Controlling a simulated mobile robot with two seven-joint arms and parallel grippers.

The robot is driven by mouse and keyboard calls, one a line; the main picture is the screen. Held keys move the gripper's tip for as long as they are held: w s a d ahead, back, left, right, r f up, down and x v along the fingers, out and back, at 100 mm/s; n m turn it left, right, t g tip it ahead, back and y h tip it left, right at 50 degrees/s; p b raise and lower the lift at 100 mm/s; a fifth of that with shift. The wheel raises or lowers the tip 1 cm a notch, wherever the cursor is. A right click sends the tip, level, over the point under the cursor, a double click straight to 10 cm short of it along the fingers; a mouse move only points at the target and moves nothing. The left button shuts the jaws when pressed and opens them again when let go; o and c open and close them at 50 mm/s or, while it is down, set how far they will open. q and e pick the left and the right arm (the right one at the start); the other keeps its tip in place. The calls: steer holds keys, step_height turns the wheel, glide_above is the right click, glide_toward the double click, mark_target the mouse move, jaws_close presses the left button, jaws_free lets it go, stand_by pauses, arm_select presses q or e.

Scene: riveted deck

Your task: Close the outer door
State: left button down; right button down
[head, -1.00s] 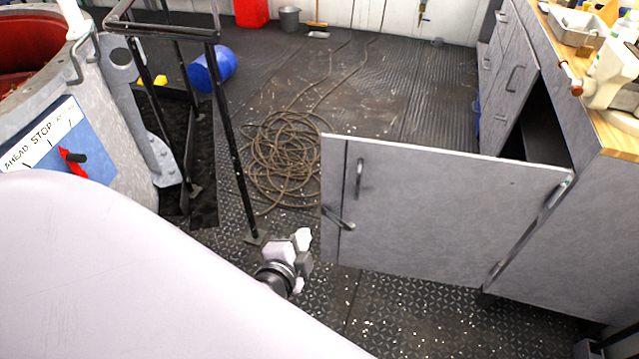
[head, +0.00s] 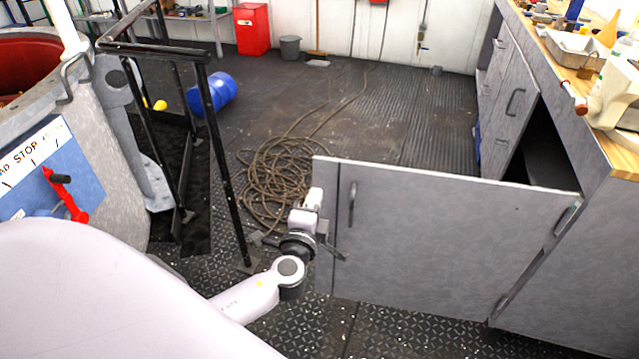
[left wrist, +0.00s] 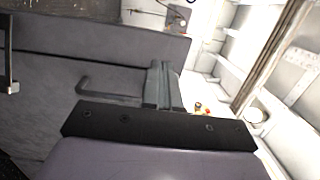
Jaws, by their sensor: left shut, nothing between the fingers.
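The grey cabinet door (head: 440,230) stands swung open from the workbench cabinet, hinged at its right side, with its free edge at the left. A narrow strip runs along that edge, with an upright bar handle (head: 351,203) beside it and a small latch lever (head: 333,252) lower down. My left gripper (head: 314,196) is shut and empty, at the free edge in the head view; whether it touches is unclear. In the left wrist view its fingers (left wrist: 164,84) are beside the door's grey face (left wrist: 60,65) and a handle (left wrist: 100,88). My right gripper is out of view.
The workbench cabinet (head: 575,245) has a dark opening behind the door. A coiled rope (head: 275,180) and a blue barrel (head: 213,94) lie on the floor behind.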

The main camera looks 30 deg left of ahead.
mark_target(323, 176)
arm_select(q)
steer(key=shift+x, duration=2.65)
